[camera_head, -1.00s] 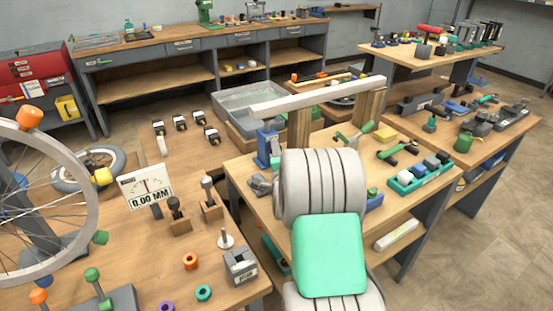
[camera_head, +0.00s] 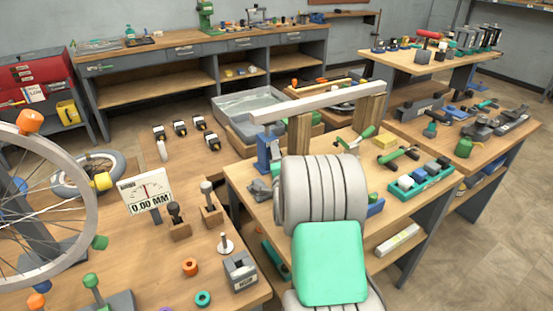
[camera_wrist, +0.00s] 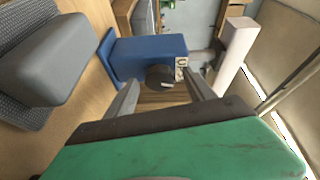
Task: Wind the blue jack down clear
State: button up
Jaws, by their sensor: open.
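The blue jack (camera_head: 264,150) stands at the left end of the middle bench, under the near end of a pale beam (camera_head: 320,100). In the wrist view the blue jack (camera_wrist: 145,56) has a dark round knob (camera_wrist: 160,76) facing me. My gripper (camera_wrist: 163,88) is open, with its two fingers apart on either side of the knob. I cannot tell whether the fingers touch it. In the head view my gripper is hidden behind my arm. I cannot tell whether the jack's top touches the beam.
Wooden posts (camera_head: 299,137) stand under the beam beside the jack. A grey block (camera_wrist: 48,58) lies close by in the wrist view. A blue object (camera_head: 375,206) is partly hidden by my arm. A gauge (camera_head: 146,191) reading 0.00 MM stands on the left bench.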

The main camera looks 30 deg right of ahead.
jog(key=v, duration=0.7)
jog(key=shift+s+a, duration=0.2)
jog(key=shift+s, duration=0.15)
